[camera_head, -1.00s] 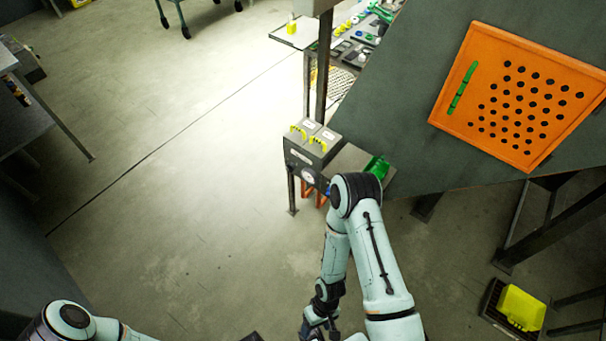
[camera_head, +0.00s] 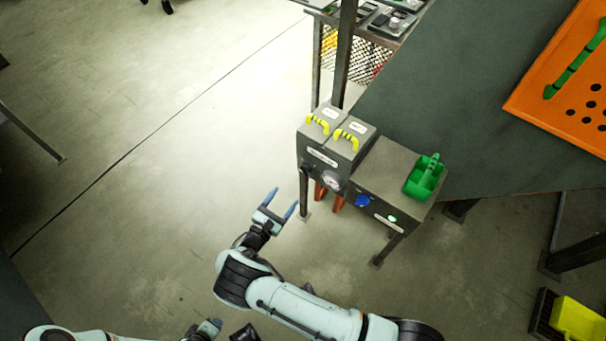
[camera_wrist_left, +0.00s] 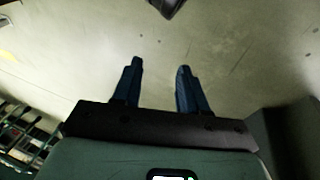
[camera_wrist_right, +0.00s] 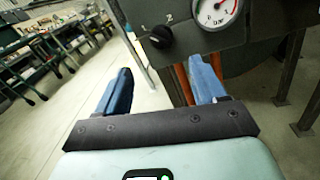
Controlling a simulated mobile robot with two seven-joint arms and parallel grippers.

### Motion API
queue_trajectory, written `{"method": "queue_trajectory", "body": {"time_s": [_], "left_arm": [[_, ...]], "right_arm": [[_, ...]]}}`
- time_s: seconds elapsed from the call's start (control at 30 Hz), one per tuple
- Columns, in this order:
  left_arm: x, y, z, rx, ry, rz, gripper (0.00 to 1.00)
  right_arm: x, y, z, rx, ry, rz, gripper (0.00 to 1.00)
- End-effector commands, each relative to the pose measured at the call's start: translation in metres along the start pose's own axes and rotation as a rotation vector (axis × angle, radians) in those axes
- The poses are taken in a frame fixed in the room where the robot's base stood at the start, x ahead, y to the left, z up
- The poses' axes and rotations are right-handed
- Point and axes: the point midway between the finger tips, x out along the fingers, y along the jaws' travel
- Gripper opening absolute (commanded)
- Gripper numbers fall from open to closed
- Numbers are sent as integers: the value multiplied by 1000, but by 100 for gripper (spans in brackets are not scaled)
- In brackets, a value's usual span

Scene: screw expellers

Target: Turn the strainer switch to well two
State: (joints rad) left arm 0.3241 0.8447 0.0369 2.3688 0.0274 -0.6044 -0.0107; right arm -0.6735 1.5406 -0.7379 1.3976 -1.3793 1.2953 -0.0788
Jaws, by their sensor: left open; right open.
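The strainer switch is a black knob (camera_wrist_right: 160,38) on the dark front panel in the right wrist view, with marks 1 and 2 above it. I cannot tell which mark it points at. In the head view I cannot make it out on the grey machine (camera_head: 318,165). My right gripper (camera_head: 281,203) is open and empty, in front of and left of the machine. In the right wrist view, the right gripper (camera_wrist_right: 160,66) has the knob ahead between and above its fingertips, apart from it. My left gripper (camera_wrist_left: 160,66) is open and empty over bare floor.
A round gauge (camera_wrist_right: 217,10) sits right of the knob. The machine carries yellow handles (camera_head: 346,139), a blue knob (camera_head: 362,201) and a green scoop bin (camera_head: 425,177). An orange perforated board (camera_head: 560,90) lies on the dark table.

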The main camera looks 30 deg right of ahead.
Motion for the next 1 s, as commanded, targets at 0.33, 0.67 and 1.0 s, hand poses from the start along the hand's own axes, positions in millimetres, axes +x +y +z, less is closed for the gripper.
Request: {"method": "queue_trajectory", "body": {"time_s": [0.33, 0.67, 1.0], "left_arm": [[13, -15, 17, -13, -51, -25, 43], [21, -26, 32, -25, -97, -45, 43], [21, -27, 33, -26, -101, -47, 43]], "right_arm": [[75, -2, -1, 1, 1, -7, 70], [115, -2, -1, 1, 4, -6, 70], [118, -2, -1, 0, 5, -5, 70]]}}
